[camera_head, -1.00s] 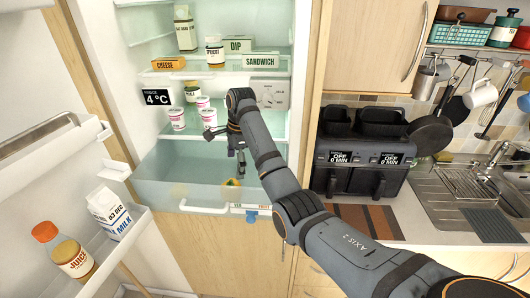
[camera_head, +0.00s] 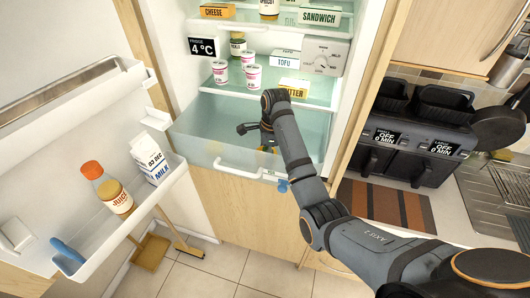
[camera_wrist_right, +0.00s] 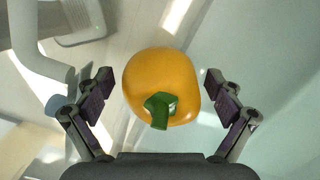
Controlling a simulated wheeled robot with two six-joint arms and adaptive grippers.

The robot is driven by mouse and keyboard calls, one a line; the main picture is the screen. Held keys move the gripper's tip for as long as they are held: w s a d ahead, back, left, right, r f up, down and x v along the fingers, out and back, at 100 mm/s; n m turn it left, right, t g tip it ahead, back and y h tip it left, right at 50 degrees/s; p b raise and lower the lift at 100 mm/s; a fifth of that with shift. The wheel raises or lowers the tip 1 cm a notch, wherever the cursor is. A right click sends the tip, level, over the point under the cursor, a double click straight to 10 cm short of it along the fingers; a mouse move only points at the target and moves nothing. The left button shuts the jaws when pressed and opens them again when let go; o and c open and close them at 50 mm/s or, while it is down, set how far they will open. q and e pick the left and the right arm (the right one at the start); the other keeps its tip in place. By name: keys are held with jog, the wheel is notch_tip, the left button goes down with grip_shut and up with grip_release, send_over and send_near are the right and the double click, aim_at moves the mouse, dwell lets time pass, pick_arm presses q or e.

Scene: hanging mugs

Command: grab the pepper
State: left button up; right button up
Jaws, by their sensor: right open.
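The pepper (camera_wrist_right: 160,85) is a yellow-orange bell pepper with a green stem in the right wrist view. It lies between the two spread fingers of my right gripper (camera_wrist_right: 159,92), with gaps on both sides. In the head view, my right gripper (camera_head: 262,133) reaches down into the clear fridge drawer (camera_head: 205,150). There the pepper is mostly hidden behind my gripper, with only small yellow bits showing. My left gripper is not in view.
The drawer's white front handle (camera_head: 240,170) is close to my arm. Above it are shelves with yogurt cups (camera_head: 220,72), a tofu box (camera_head: 285,60) and a butter box (camera_head: 294,88). The open fridge door holds a juice bottle (camera_head: 108,188) and a milk carton (camera_head: 150,158).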

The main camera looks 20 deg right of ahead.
jog(key=shift+w+d+f, duration=0.3)
jog(key=shift+w+f, duration=0.05)
jog(key=shift+f, duration=0.15)
jog(key=shift+w+d+f, duration=0.3)
jog(key=shift+w+f, duration=0.05)
jog(key=shift+f, duration=0.1)
jog(key=shift+s+a+r, duration=0.1)
jog(key=shift+s+a, duration=0.05)
jog(key=shift+c, duration=0.5)
jog(key=shift+s+a+r, duration=0.15)
jog(key=shift+s+a, duration=0.05)
jog(key=shift+c, duration=1.1)
jog(key=shift+s+a+r, duration=0.1)
jog(key=shift+s+a, duration=0.05)
jog(key=shift+c, duration=3.6)
jog(key=shift+d, duration=0.25)
jog(key=c, duration=0.3)
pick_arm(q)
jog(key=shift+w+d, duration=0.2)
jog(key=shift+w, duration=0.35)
pick_arm(e)
jog(key=shift+c, duration=0.2)
jog(key=shift+a, duration=0.1)
